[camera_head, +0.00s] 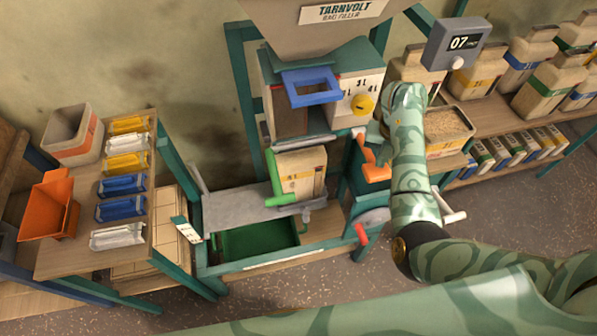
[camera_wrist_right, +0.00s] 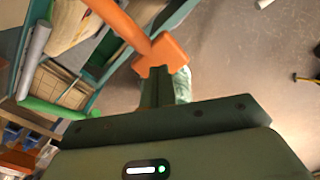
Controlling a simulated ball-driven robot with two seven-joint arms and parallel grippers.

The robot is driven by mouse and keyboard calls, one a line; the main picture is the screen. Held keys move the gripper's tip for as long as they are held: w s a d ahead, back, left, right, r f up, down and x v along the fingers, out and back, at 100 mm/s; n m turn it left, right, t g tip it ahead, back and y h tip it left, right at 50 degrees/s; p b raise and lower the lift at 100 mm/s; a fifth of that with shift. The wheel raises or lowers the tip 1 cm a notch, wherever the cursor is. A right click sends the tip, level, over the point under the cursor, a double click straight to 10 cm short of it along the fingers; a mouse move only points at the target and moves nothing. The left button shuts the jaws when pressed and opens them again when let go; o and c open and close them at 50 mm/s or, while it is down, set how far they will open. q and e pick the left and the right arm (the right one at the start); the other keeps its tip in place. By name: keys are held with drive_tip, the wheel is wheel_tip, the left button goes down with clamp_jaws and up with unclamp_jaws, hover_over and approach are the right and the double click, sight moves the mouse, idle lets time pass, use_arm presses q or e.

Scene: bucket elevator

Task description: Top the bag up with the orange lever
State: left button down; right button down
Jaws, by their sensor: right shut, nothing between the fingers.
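The orange lever (camera_head: 375,168) is on the right side of the bag filler. In the right wrist view its arm (camera_wrist_right: 122,22) and blocky end (camera_wrist_right: 162,54) are at the top, just beyond my fingers. The bag (camera_head: 300,172), beige with a yellow label, stands upright under the filler, partly behind the green bar. My right gripper (camera_wrist_right: 160,88) is shut and empty, close to the lever's end; I cannot tell if they touch. In the head view my own arm mostly hides this gripper. My left gripper is not in view.
A display (camera_head: 457,42) reads 07. A yellow knob (camera_head: 362,104) and blue frame (camera_head: 311,86) sit on the filler. A green lever (camera_head: 277,178) and red handle (camera_head: 362,234) are nearby. An orange scoop (camera_head: 48,207) lies on the left table. Filled bags line the right shelf.

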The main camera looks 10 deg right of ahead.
sight(377, 170)
drive_tip(key=shift+f, duration=0.3)
drive_tip(key=shift+f+b, duration=2)
drive_tip(key=shift+f, duration=0.25)
idle(0.7)
wheel_tip(377, 170, up, 10)
drive_tip(key=p, duration=0.8)
drive_tip(key=shift+f+p, duration=0.2)
drive_tip(key=shift+p, duration=0.15)
drive_tip(key=shift+f, duration=0.3)
